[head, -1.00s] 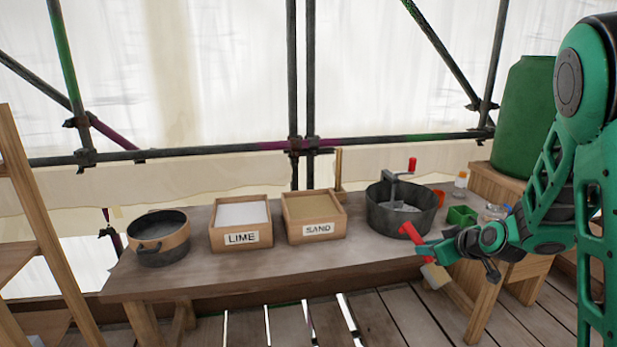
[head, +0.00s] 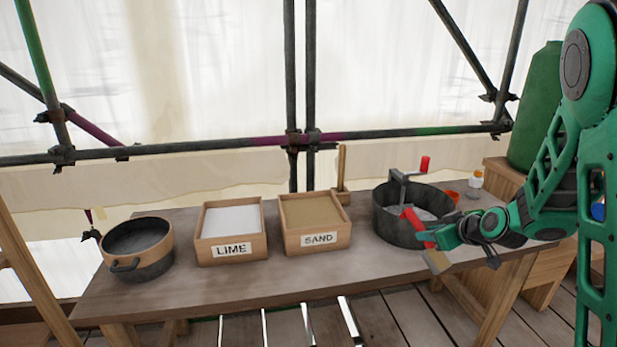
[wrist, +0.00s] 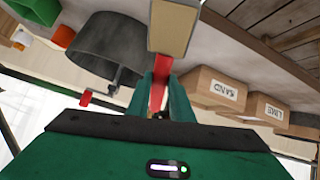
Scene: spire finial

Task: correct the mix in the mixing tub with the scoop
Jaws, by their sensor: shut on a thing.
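The mixing tub (head: 386,222) is a dark round tub at the right end of the bench, with a red-handled crank and pale grey mix (head: 425,213) inside. My gripper (head: 436,238) is in front of the tub, shut on the red handle of the scoop (head: 411,217). The scoop's pale boxy head (head: 437,262) hangs below the gripper. In the wrist view, the red handle lies between my fingers (wrist: 161,90), and the scoop head (wrist: 178,25) shows at the top. The tub (wrist: 105,48) also shows there.
The lime box (head: 231,250) and the sand box (head: 318,240) stand left of the tub. A dark pot with a tan band (head: 140,262) is at the bench's left end. An orange cup (head: 452,195) and a small jar (head: 476,180) stand beyond the tub. The front bench strip (head: 250,290) is bare.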

